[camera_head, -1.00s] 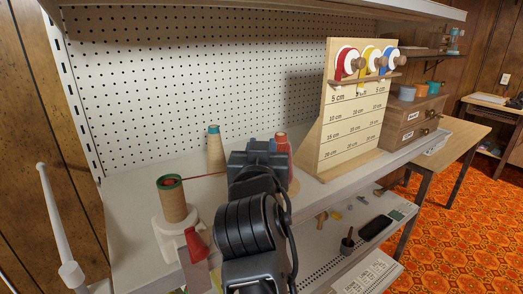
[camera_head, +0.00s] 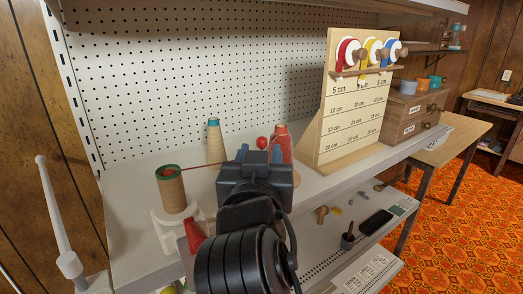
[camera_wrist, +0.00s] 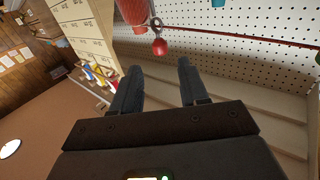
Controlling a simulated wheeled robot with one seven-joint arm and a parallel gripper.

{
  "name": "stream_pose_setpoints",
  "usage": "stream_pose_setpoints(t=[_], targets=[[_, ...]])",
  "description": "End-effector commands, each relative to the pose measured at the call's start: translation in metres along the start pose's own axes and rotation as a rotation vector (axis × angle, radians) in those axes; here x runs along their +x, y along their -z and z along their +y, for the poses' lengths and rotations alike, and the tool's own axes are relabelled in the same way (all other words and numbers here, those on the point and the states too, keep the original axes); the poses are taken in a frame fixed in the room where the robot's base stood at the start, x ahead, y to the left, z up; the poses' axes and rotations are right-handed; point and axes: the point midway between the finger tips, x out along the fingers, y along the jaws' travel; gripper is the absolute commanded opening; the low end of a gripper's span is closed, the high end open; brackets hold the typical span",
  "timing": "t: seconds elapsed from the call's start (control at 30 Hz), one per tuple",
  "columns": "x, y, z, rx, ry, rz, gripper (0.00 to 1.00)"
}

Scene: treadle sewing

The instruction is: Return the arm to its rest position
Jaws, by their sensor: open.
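My gripper (camera_head: 260,154) is open and empty, above the front part of the shelf (camera_head: 135,238) in the head view. My black arm reaches up from the bottom of that view and hides part of the shelf. In the wrist view the two dark fingers of my gripper (camera_wrist: 158,72) stand apart with nothing between them. A small red ball (camera_head: 262,143) shows just beyond the fingertips. In the wrist view the red ball (camera_wrist: 159,46) hangs below a metal ring, beside a red cone (camera_wrist: 132,12). I cannot tell the distance from the fingers to it.
A brown spool with a green rim (camera_head: 171,190) stands left, its red thread running right behind my gripper. A tan cone (camera_head: 215,145) and a red cone (camera_head: 282,143) stand behind. A measuring board (camera_head: 349,120) with ribbon rolls and wooden drawers (camera_head: 407,120) are right.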

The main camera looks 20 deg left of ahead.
Motion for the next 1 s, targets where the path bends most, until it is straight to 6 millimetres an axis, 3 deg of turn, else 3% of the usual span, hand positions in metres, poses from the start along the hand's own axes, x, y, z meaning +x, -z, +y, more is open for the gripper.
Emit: stream_pose_setpoints(t=[0.63,0.73,0.83,1.0], targets=[[-0.008,-0.005,0.004,-0.005,-0.002,-0.003,0.44],[-0.014,-0.024,0.020,-0.026,-0.004,-0.012,0.44],[-0.027,-0.057,0.048,-0.060,-0.006,-0.028,0.44],[-0.068,-0.117,0.104,-0.114,-0.008,-0.063,0.44]])
